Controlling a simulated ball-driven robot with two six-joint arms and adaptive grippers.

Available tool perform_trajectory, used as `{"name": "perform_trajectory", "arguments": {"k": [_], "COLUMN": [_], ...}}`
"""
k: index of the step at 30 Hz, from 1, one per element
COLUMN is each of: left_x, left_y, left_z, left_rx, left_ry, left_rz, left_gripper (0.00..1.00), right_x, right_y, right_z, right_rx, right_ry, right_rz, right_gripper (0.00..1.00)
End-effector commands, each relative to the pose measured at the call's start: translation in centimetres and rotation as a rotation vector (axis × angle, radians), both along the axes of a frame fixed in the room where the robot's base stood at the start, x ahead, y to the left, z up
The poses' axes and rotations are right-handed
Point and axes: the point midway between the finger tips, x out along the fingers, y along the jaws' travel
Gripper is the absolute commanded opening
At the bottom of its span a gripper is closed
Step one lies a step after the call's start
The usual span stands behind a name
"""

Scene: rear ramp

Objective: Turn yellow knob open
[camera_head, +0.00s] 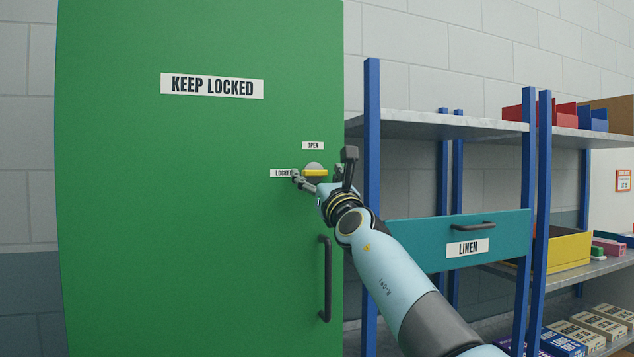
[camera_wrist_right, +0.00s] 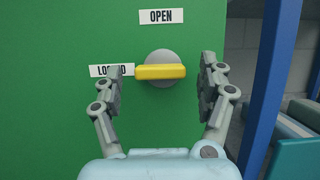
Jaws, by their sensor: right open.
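The yellow knob (camera_head: 315,173) is a horizontal bar on a round grey plate on the green door (camera_head: 190,230). Its bar lies level, pointing at the LOCKED label (camera_head: 281,173), with the OPEN label (camera_head: 313,146) above. In the right wrist view the yellow knob (camera_wrist_right: 160,72) is between my fingers. My right gripper (camera_head: 318,177) is open in front of the knob; in the wrist view its fingertips (camera_wrist_right: 160,85) stand left and right of the bar, with small gaps. The left finger partly hides the LOCKED label (camera_wrist_right: 112,70). My left gripper is not in view.
A dark door handle (camera_head: 325,278) is below the knob. A blue-post shelf (camera_head: 372,200) with a teal LINEN drawer (camera_head: 425,238) stands close to the right of the door. Yellow bin (camera_head: 570,252) and several boxes sit further right.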

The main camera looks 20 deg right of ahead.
Motion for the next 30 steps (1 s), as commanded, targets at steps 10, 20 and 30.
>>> {"name": "perform_trajectory", "arguments": {"k": [10, 20, 30], "left_x": [-0.11, -0.26, -0.33], "left_y": [-0.01, -0.01, -0.01], "left_z": [-0.34, -0.36, -0.12], "left_rx": [0.0, 0.0, 0.0], "left_ry": [0.002, 0.004, 0.006], "left_rz": [0.0, 0.0, 0.0], "left_gripper": [0.4, 0.4, 0.4], "right_x": [0.85, 0.83, 0.82], "right_y": [0.02, 0.02, 0.05], "right_z": [0.41, 0.38, 0.44], "right_rx": [0.0, 0.001, 0.011], "right_ry": [0.0, 0.001, 0.001], "right_rz": [0.0, 0.0, 0.001], "right_gripper": [0.75, 0.38, 0.18]}}
